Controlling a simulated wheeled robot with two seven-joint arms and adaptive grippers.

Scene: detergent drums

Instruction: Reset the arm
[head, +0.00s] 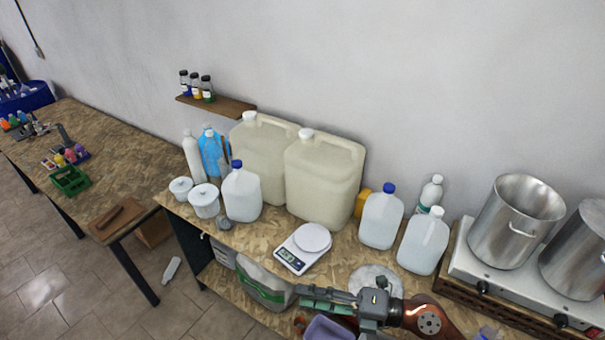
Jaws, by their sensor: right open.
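My right arm comes in at the bottom right of the head view. Its gripper (306,302) points left, low in front of the workbench's (240,247) front edge. It is open and I see nothing between its fingers. My left gripper is not in view.
A kitchen scale (292,260), white jugs (381,220) and two large cream canisters (324,180) stand on the bench. Steel pots (514,225) sit on a hotplate at the right. Open floor shows at lower left.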

